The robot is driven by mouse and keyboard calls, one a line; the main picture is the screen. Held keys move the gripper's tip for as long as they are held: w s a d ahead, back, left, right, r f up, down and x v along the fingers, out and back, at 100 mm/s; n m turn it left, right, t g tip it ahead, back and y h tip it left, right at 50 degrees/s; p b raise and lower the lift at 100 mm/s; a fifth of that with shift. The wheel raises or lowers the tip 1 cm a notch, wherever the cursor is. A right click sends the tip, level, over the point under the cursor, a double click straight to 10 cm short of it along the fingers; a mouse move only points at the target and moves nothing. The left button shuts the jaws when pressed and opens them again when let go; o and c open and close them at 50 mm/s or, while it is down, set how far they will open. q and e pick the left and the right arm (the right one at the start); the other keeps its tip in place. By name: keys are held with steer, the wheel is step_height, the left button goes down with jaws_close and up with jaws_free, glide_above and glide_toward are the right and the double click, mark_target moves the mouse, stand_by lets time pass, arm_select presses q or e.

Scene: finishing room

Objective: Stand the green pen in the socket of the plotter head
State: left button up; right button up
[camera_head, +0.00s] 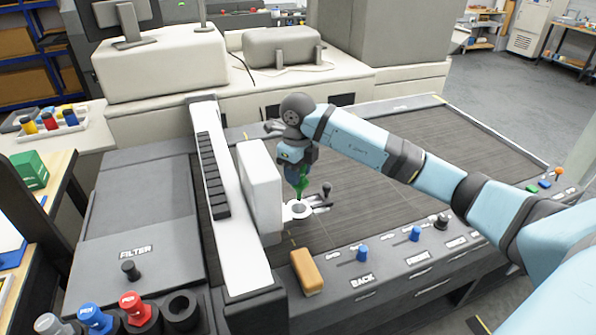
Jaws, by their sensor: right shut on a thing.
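My right gripper (298,170) is shut on the green pen (301,186), which it holds roughly upright with its lower end pointing down. The pen is over the socket (299,209), a light ring with a dark centre on the small arm of the plotter head. The pen's tip is close to the socket; I cannot tell whether it is inside or just above. The white plotter head (261,190) stands left of the pen on the white gantry (229,180). The gripper hides the pen's upper part. My left gripper is not in view.
A pen rack at the bottom left holds a grey, a blue (95,318) and a red pen (134,308), beside an empty black holder (182,308). An orange-tan block (306,272) lies at the plotter's front edge, near several knobs. The dark plotter bed (400,150) is mostly clear.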

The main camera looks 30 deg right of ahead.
mark_target(298, 197)
steer(key=shift+f, duration=0.1)
steer(key=shift+f+b, duration=0.65)
steer(key=shift+f, duration=0.2)
steer(key=shift+f+b, duration=0.3)
steer(key=shift+f, duration=0.2)
steer(key=shift+f, duration=0.1)
steer(key=shift+f+b, duration=0.55)
steer(key=shift+f, duration=0.1)
steer(key=shift+f, duration=0.2)
steer(key=shift+f+b, duration=1.35)
steer(key=shift+f, duration=0.4)
steer(key=o, duration=1)
